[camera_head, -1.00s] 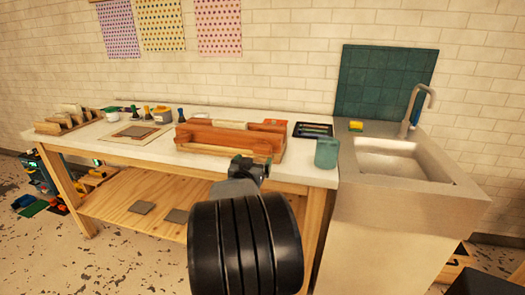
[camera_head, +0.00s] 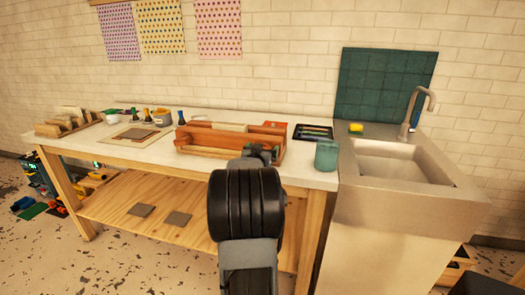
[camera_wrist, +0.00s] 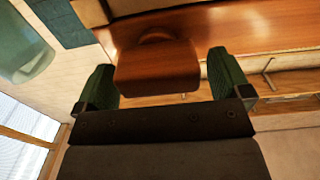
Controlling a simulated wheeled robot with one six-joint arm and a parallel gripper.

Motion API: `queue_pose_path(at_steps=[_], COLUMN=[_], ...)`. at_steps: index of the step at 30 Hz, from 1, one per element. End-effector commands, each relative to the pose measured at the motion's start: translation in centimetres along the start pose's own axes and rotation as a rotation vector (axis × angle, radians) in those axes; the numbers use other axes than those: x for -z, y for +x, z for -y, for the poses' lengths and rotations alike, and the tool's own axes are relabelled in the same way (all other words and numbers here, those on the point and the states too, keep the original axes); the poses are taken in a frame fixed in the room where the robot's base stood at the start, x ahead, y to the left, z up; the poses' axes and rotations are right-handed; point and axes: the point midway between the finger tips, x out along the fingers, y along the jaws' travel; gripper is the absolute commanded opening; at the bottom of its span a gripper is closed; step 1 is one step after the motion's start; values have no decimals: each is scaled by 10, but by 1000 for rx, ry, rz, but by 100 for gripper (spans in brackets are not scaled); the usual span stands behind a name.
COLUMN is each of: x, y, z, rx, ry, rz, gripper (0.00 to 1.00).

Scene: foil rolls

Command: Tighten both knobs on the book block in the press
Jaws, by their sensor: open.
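The wooden press (camera_head: 205,147) stands on the bench, with a pale book block (camera_head: 230,127) showing along its top. In the wrist view a reddish-brown wooden piece (camera_wrist: 155,68), which looks like one of the knobs, sticks out from the press (camera_wrist: 230,35). My gripper (camera_head: 262,152) is at the press's front right end. Its two green fingers (camera_wrist: 162,82) are open, one on each side of the wooden piece, with gaps visible. I cannot tell how deep the piece sits between them. The other knob is not clearly made out.
A green cup (camera_head: 326,155) stands right of the press, with a dark tray (camera_head: 313,132) behind it. The sink (camera_head: 390,170) is further right. Jars (camera_head: 161,117) and a board (camera_head: 133,134) lie left.

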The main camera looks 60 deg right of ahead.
Motion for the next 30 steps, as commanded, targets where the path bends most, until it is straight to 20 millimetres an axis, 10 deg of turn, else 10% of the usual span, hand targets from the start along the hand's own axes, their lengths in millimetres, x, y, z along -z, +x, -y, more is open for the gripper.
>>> queue_pose_path(at_steps=[19, 30], x=[0, -3], y=[0, 0], z=[0, -1], rx=[0, 1], ry=[0, 87], rz=[0, -2], gripper=[46, 46])
